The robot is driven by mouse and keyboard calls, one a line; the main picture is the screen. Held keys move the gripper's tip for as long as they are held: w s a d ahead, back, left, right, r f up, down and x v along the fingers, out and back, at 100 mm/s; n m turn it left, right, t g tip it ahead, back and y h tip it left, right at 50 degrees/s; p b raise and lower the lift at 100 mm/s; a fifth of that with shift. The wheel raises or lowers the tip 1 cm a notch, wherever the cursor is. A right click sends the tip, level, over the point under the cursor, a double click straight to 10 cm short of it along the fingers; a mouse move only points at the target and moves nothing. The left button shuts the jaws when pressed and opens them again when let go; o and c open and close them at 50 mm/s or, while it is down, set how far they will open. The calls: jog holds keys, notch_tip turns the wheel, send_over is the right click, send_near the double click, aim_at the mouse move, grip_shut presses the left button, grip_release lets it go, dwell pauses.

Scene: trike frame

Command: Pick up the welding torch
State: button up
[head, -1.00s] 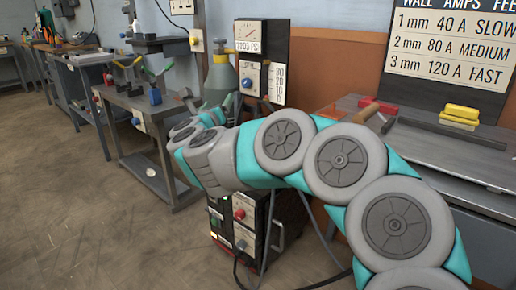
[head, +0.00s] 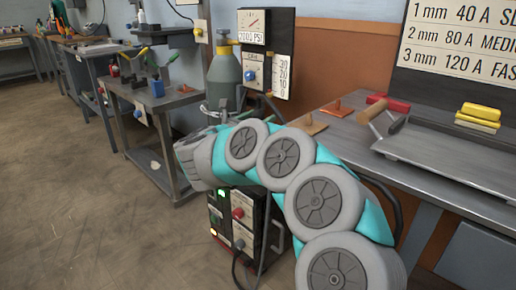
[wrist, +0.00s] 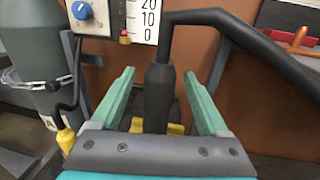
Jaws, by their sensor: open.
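The welding torch (wrist: 159,92) appears in the wrist view as a dark upright grip with a black neck curving over to the right. Its lower end is by yellow pieces (wrist: 176,128), partly hidden by my gripper. My gripper (wrist: 158,73) is open, with one teal finger on each side of the grip. I see gaps on both sides; whether the grip is fully between the fingers in depth, I cannot tell. In the head view, my arm hides most of the gripper and torch.
A grey-green gas cylinder (head: 224,80) with a chain stands left of the gauge panel (head: 266,55). The welder box (head: 242,215) is below my arm. Floor at left is clear.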

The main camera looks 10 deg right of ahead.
jog(key=x, duration=0.3)
jog(key=shift+f, duration=0.1)
grip_shut()
dwell(0.4)
